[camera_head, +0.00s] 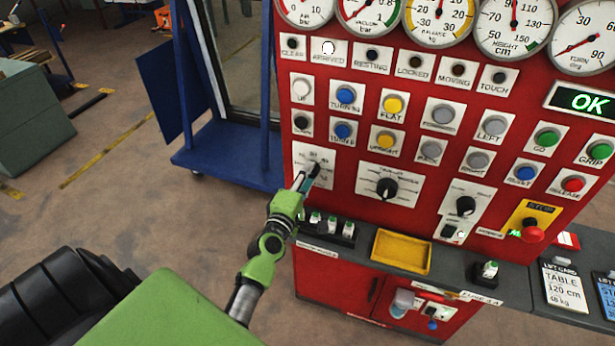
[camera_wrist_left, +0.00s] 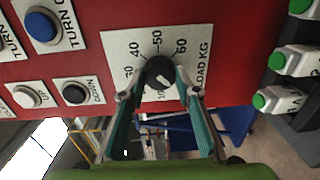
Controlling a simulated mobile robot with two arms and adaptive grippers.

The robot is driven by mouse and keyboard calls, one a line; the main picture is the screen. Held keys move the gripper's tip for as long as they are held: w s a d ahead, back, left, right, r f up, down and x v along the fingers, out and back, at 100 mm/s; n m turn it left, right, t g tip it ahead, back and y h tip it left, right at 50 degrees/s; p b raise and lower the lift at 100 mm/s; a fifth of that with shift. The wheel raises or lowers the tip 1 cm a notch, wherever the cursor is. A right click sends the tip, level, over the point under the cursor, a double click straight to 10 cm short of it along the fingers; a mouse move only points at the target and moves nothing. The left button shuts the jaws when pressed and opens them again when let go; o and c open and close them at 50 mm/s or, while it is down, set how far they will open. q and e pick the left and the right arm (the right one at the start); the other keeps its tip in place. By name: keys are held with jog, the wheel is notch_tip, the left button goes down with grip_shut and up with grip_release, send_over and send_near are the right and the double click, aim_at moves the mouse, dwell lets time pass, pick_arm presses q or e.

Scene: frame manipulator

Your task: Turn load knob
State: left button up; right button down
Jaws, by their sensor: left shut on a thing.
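The load knob is a round black knob on a white plate (camera_head: 300,152) at the left of the red panel. In the left wrist view the knob (camera_wrist_left: 160,72) sits in the middle of the plate, with 30, 40, 50, 60 and LOAD KG printed around it. My left gripper (camera_head: 311,176) is at the knob in the head view, covering part of it. In the left wrist view its two teal fingers (camera_wrist_left: 161,86) lie on either side of the knob and are shut on it. I cannot tell exactly which number the knob points to. My right gripper is not in view.
Another black knob (camera_head: 387,188) sits to the right on the panel. Push buttons such as the yellow one (camera_head: 385,141) are above it. A ledge below holds a yellow tray (camera_head: 402,251) and small green-topped blocks (camera_head: 331,224). A blue frame (camera_head: 228,158) stands left of the panel.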

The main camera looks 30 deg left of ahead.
pick_arm(q)
jog(key=o, duration=1.1)
jog(key=shift+s, duration=0.1)
jog(key=v, duration=1.1)
jog(key=shift+s, duration=0.4)
jog(key=shift+d, duration=0.1)
jog(key=s+d+f+m+g+h+b, duration=0.1)
jog(key=s+d+f+m+g, duration=0.2)
jog(key=f, duration=0.8)
jog(key=s+d+f+m+g+h+b, duration=0.1)
jog(key=s+d+f+m+g+h, duration=0.2)
jog(key=f, duration=0.9)
jog(key=s+d+f+m+g, duration=0.1)
jog(key=s+d+f+m, duration=0.3)
jog(key=f, duration=0.7)
jog(key=s+d+f+m+g+b, duration=0.1)
jog(key=s+d+f+m+g, duration=0.25)
jog(key=s+f+m, duration=0.65)
jog(key=s+a+f+m+g, duration=0.1)
jog(key=s+f+g, duration=0.1)
jog(key=s+f, duration=0.4)
jog(key=s+a+f+m+g+b, duration=0.1)
jog(key=s+f, duration=0.5)
jog(key=s, duration=0.7)
jog(key=shift+s+a+f+m+g, duration=0.2)
jog(key=shift+s+m+g, duration=0.35)
jog(key=shift+g, duration=0.7)
